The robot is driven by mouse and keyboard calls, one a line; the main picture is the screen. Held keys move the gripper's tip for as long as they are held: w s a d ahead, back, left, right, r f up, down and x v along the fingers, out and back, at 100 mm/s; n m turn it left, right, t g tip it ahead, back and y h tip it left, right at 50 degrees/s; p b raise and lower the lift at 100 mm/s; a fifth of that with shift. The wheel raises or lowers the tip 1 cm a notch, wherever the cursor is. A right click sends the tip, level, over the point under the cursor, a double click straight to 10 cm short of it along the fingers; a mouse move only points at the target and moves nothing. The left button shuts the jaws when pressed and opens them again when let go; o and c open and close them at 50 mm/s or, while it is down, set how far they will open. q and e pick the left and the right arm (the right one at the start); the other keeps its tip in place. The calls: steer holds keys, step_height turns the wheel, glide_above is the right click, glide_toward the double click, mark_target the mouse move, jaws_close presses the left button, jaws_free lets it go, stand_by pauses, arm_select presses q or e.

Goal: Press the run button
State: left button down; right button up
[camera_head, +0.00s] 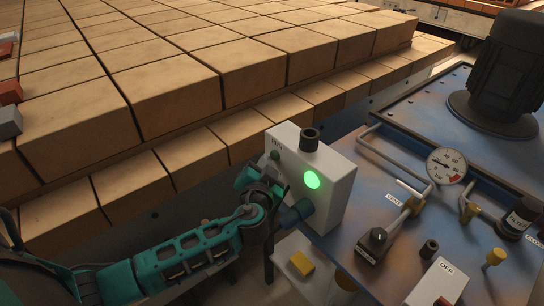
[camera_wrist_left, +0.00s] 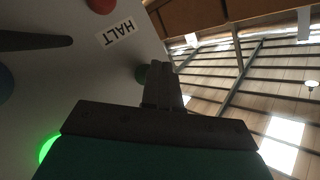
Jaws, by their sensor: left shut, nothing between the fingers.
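The white control box (camera_head: 338,183) stands on the blue machine's edge, with a RUN label on its face. My left gripper (camera_head: 272,172) is shut and empty, close in front of the box face by the button. In the left wrist view its closed fingers (camera_wrist_left: 160,72) overlap the button's edge; I cannot tell whether they touch it. A green lamp (camera_head: 312,180) on the box glows. My right gripper is not in view.
A red button (camera_wrist_left: 101,4) sits near a HALT label (camera_wrist_left: 115,33). A dark cap (camera_head: 310,139) tops the box. Rows of tan bricks (camera_head: 180,80) lie behind my arm. A gauge (camera_head: 446,166), pipes, knobs and a dark motor (camera_head: 505,70) crowd the blue panel at right.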

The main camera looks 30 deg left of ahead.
arm_select(q)
steer(key=s+a, duration=0.2)
steer(key=s, duration=0.3)
steer(key=shift+s+a, duration=0.2)
steer(key=shift+s, duration=0.1)
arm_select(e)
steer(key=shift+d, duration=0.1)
